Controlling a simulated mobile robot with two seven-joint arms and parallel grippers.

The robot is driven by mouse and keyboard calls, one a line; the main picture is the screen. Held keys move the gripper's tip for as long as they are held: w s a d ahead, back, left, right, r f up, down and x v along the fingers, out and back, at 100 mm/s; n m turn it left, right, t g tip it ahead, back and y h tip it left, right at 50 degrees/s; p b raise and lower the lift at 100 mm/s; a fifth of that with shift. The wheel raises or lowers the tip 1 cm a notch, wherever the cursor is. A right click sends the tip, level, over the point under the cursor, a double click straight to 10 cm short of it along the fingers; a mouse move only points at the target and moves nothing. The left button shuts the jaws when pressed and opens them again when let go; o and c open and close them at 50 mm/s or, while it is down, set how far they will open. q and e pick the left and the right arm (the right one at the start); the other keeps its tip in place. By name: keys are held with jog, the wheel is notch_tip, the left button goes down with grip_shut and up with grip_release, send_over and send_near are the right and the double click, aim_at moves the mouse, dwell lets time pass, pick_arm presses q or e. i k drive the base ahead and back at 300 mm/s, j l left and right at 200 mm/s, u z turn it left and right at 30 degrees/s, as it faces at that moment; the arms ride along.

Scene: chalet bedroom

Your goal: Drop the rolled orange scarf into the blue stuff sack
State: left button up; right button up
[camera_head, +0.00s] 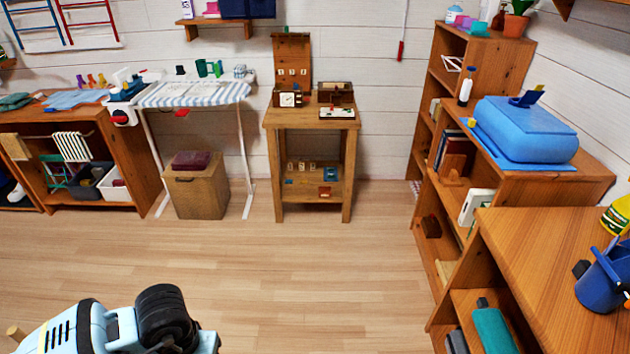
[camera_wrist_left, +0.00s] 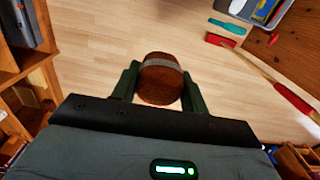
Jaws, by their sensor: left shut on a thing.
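In the left wrist view my left gripper (camera_wrist_left: 158,88) is shut on a rust-brown roll with a grey band, which I take as the rolled orange scarf (camera_wrist_left: 160,92). It sits between the two dark fingers, with the wooden floor visible beyond. In the head view my left arm shows at the bottom left; its fingers and the roll cannot be made out there. A blue, bucket-shaped sack with a black toggle, which looks like the blue stuff sack (camera_head: 603,283), stands on the near right shelf top, partly cut by the picture edge. My right gripper is not in view.
The near right shelf unit (camera_head: 530,240) has a yellow-labelled bottle (camera_head: 617,214) behind the sack. Farther back lies a large blue case (camera_head: 525,130). A small wooden table (camera_head: 312,118) stands against the wall. A red-ended stick (camera_wrist_left: 292,98) shows in the wrist view. The middle floor is clear.

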aim_at(589, 297)
jog(key=i+j+z, duration=0.2)
jog(key=i, duration=1)
jog(key=i+z, duration=0.3)
jog(key=i, duration=0.75)
jog(key=z, duration=4.2)
